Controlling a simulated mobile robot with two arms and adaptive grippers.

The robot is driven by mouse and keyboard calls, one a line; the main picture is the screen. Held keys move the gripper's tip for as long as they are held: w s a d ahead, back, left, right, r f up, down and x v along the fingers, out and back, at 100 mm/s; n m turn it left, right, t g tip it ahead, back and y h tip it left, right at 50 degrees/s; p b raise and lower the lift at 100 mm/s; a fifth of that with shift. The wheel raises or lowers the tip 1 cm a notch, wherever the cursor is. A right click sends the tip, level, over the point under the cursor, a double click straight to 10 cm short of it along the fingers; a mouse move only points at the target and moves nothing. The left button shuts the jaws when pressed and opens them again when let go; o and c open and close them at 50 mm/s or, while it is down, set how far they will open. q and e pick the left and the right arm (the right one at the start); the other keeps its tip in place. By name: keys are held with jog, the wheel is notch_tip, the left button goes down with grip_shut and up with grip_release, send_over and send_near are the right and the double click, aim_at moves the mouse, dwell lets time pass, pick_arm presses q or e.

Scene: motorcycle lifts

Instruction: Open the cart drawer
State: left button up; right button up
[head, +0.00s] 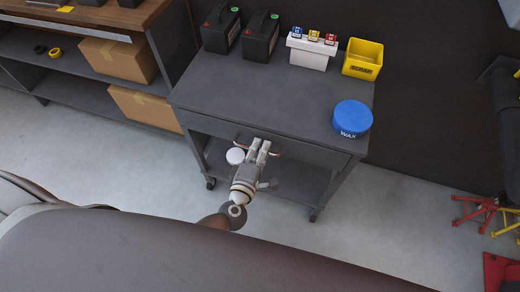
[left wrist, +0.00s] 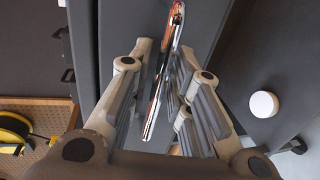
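The grey cart (head: 260,85) stands ahead of me, with its drawer front (head: 318,155) just below the top; the drawer looks shut, flush with the cart. A shiny bar handle (head: 277,153) runs along the drawer front. My left gripper (head: 262,147) is at this handle. In the left wrist view the handle (left wrist: 165,70) passes between the two fingers of the left gripper (left wrist: 160,75), with gaps visible beside it, so the gripper looks open around it. Part of the handle is hidden by the fingers in the head view. My right gripper is not in view.
On the cart top are black batteries (head: 261,37), a white holder with coloured items (head: 309,52), a yellow bin (head: 363,60) and a blue wax tin (head: 352,118). A white round thing (head: 235,156) shows beside my gripper. A shelf with boxes (head: 118,60) stands left.

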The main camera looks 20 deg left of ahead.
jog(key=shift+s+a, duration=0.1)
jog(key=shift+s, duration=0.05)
pick_arm(q)
grip_shut()
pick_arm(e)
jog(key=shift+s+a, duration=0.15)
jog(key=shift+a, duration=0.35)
